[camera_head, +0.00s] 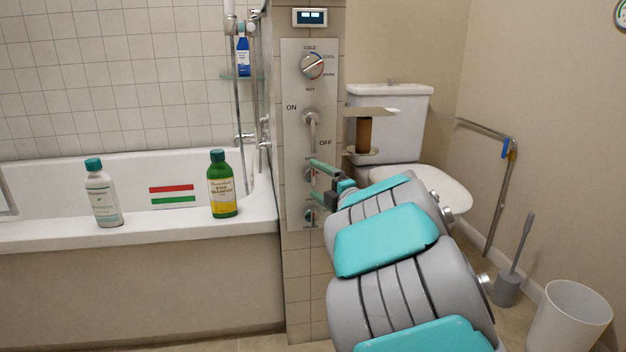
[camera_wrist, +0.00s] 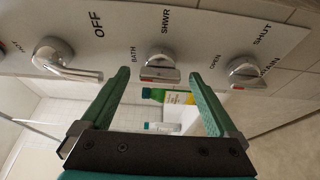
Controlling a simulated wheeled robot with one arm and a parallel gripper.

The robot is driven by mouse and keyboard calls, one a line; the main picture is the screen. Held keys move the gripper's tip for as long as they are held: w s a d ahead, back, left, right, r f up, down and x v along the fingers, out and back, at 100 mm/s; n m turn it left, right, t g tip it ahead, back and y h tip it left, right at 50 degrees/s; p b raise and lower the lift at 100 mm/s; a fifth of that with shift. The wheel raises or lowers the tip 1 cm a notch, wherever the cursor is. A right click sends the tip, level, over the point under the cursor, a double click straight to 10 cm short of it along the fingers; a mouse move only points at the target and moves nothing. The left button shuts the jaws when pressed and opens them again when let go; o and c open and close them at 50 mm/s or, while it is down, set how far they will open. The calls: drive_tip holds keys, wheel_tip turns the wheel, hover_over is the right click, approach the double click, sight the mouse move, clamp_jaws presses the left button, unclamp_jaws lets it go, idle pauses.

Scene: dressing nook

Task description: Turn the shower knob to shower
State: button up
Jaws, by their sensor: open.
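The shower knob (camera_wrist: 160,62) is a round chrome dial with a raised grip and a red mark, beside the labels BATH and SHWR in the wrist view. I cannot tell which label it points at. In the head view it sits low on the grey control panel (camera_head: 296,80), partly hidden by my gripper (camera_head: 316,179). In the wrist view my gripper (camera_wrist: 159,73) is open. Its two green fingers lie left and right of the knob, with a gap on each side. Whether the fingertips reach the knob's depth is unclear.
The ON/OFF lever (camera_head: 311,119) is above the shower knob, and an OPEN/SHUT knob (camera_wrist: 246,72) is below it. A temperature dial (camera_head: 312,65) is higher up. Bottles, including a green one (camera_head: 222,185), stand on the bathtub rim (camera_head: 150,232). A toilet (camera_head: 388,112) is right of the panel.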

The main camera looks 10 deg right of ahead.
drive_tip(key=shift+x, duration=1.25)
drive_tip(key=shift+c, duration=0.3)
drive_tip(key=c, duration=1.3)
